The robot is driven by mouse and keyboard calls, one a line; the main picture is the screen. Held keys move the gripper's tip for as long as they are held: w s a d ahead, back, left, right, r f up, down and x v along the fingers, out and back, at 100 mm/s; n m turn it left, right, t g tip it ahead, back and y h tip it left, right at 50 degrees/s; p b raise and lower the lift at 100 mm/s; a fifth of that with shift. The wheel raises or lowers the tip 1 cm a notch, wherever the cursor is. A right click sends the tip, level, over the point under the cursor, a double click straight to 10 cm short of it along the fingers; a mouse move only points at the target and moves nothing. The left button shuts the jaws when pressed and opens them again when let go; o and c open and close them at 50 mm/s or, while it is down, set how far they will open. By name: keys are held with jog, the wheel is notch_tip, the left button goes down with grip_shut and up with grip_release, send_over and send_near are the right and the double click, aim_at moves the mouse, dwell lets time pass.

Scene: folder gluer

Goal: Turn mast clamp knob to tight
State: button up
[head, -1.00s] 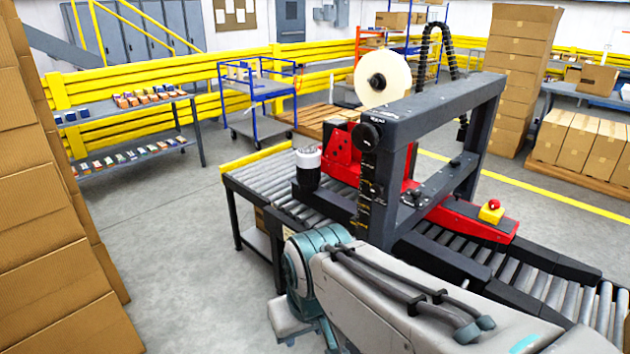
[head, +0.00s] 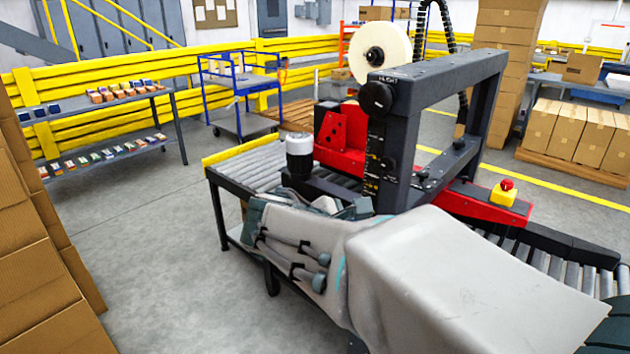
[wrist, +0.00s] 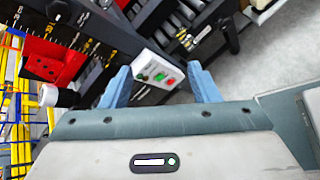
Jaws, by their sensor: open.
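A round black knob (head: 376,98) sits high on the near post of the dark taping machine frame (head: 440,72), beside a height label. A black knob also shows at the top left of the wrist view (wrist: 57,9), by the mast (wrist: 100,32) with yellow scale marks. A black handle (wrist: 229,36) beside a small scale plate (wrist: 200,36) shows at the upper right there. I cannot tell which is the mast clamp knob or how tight it is. My gripper (wrist: 162,84) is open and empty, with blue fingers apart; my arm hides it in the head view.
A white panel (wrist: 156,70) with green and red buttons lies beyond my fingers. A black cylinder with a white top (head: 299,153) stands by the roller conveyor (head: 245,172). A red emergency button on a yellow box (head: 507,192) is at right. Cartons (head: 35,260) stack at left; floor between is clear.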

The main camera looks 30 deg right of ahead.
aim_at(385, 167)
jog(key=w+d+r+n+t+h+b, duration=0.2)
jog(key=w+r+n+t+h+b, duration=0.3)
jog(key=w+n, duration=0.35)
jog(key=shift+g+h, duration=0.4)
jog(key=x, duration=1.3)
jog(key=shift+s+d+f, duration=0.15)
jog(key=shift+s+f, duration=0.05)
jog(key=shift+f, duration=0.15)
jog(key=c, duration=1)
